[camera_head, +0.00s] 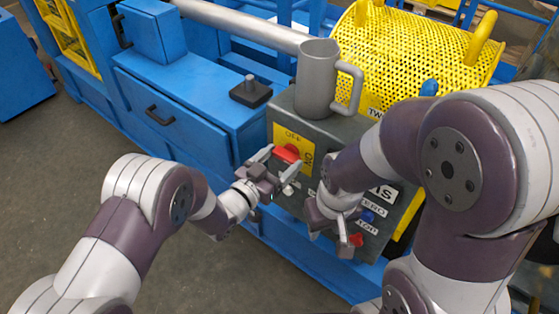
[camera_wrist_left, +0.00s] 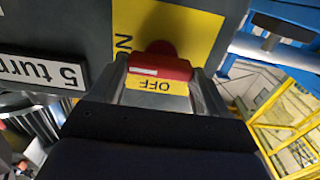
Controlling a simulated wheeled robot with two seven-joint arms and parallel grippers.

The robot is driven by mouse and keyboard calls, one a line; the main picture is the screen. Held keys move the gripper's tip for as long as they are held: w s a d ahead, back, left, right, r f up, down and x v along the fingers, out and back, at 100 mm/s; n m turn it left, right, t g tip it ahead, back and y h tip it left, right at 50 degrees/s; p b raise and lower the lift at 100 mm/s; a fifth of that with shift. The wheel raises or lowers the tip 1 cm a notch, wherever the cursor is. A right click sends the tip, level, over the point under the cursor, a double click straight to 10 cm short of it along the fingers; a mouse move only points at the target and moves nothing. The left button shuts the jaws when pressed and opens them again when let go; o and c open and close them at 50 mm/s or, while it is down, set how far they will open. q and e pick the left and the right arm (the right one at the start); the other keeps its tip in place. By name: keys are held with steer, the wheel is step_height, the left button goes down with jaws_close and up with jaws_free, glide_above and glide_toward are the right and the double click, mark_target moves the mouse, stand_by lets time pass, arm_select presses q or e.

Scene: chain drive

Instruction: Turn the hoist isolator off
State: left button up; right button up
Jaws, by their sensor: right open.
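The hoist isolator is a red knob (camera_head: 287,153) on a yellow plate (camera_head: 285,134) marked OFF and ON, on the grey control box (camera_head: 303,126). In the left wrist view the red knob (camera_wrist_left: 160,66) lies crosswise, with a white mark on its left end, on the ON side. The OFF lettering (camera_wrist_left: 155,86) shows below it, upside down. My left gripper (camera_head: 277,166) is open at the knob, one finger on each side. I cannot tell whether the fingers touch it. My right gripper (camera_head: 332,226) is open and empty, low in front of the box.
A grey mug (camera_head: 315,80) stands on top of the control box. A black block with a peg (camera_head: 250,92) sits on the blue cabinet (camera_head: 185,110). A blue button (camera_head: 367,216) and a red button (camera_head: 355,240) are by my right gripper. A yellow mesh guard (camera_head: 405,50) stands behind.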

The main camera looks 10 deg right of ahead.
arm_select(q)
steer(key=shift+c, duration=0.8)
steer(key=shift+n, duration=0.3)
steer(key=n+p, duration=0.1)
steer(key=n, duration=0.2)
steer(key=n+p, duration=0.2)
steer(key=n, duration=0.3)
steer(key=shift+w+a, duration=0.1)
steer(key=n+p, duration=0.1)
steer(key=n, duration=0.3)
steer(key=shift+f+n, duration=0.1)
steer(key=shift+n, duration=0.3)
steer(key=shift+f+n+p, duration=0.15)
steer(key=shift+n+p, duration=0.6)
steer(key=shift+n, duration=1.45)
